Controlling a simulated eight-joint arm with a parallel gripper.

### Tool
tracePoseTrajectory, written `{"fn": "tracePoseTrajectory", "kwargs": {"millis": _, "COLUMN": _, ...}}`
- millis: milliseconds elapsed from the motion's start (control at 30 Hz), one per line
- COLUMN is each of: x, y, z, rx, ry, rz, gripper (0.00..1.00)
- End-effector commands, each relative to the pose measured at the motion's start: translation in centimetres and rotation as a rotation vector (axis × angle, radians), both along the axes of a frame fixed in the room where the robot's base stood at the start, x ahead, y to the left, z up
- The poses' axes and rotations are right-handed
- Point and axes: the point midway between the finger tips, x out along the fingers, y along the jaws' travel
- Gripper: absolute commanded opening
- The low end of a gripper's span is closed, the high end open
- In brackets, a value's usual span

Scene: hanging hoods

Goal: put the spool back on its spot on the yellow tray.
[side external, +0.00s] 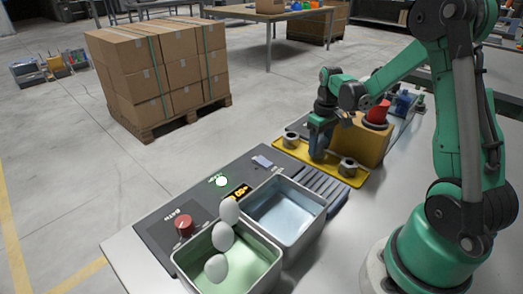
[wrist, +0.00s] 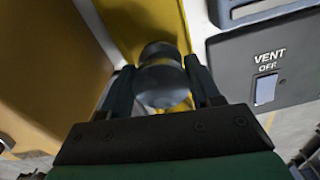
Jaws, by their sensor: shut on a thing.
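The yellow tray (side external: 277,151) lies on the bench beside a yellow-orange box. Two grey metal spools, one at the tray's left end (side external: 290,139) and one at its right end (side external: 347,167), stand on it. My gripper (side external: 318,154) points down over the middle of the tray, between these two. In the wrist view my gripper (wrist: 162,78) is shut on a dark grey spool (wrist: 163,82), with a finger on each side and the yellow tray (wrist: 145,22) beyond. In the side view the fingers hide the held spool. I cannot tell whether it touches the tray.
The yellow-orange box (side external: 358,142) with a red-topped part (side external: 377,113) stands close behind my gripper. A VENT switch panel (wrist: 262,75) is at right in the wrist view. Two basins, green (side external: 250,270) and blue (side external: 285,212), sit nearer the camera, with white ovals (side external: 222,236) at the green one.

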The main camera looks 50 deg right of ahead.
Motion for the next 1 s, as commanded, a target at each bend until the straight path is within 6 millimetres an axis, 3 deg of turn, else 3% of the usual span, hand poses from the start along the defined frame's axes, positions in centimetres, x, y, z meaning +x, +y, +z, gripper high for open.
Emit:
{"fn": "tracePoseTrajectory", "kwargs": {"millis": 700, "x": 0.0, "y": 0.0, "z": -1.2, "rx": 0.000, "ry": 0.000, "rz": 0.000, "gripper": 0.00}}
{"fn": "tracePoseTrajectory", "kwargs": {"millis": 733, "x": 0.0, "y": 0.0, "z": -1.2, "rx": 0.000, "ry": 0.000, "rz": 0.000, "gripper": 0.62}}
{"fn": "tracePoseTrajectory", "kwargs": {"millis": 833, "x": 0.0, "y": 0.0, "z": -1.2, "rx": 0.000, "ry": 0.000, "rz": 0.000, "gripper": 0.90}}
{"fn": "tracePoseTrajectory", "kwargs": {"millis": 1000, "x": 0.0, "y": 0.0, "z": -1.2, "rx": 0.000, "ry": 0.000, "rz": 0.000, "gripper": 0.93}}
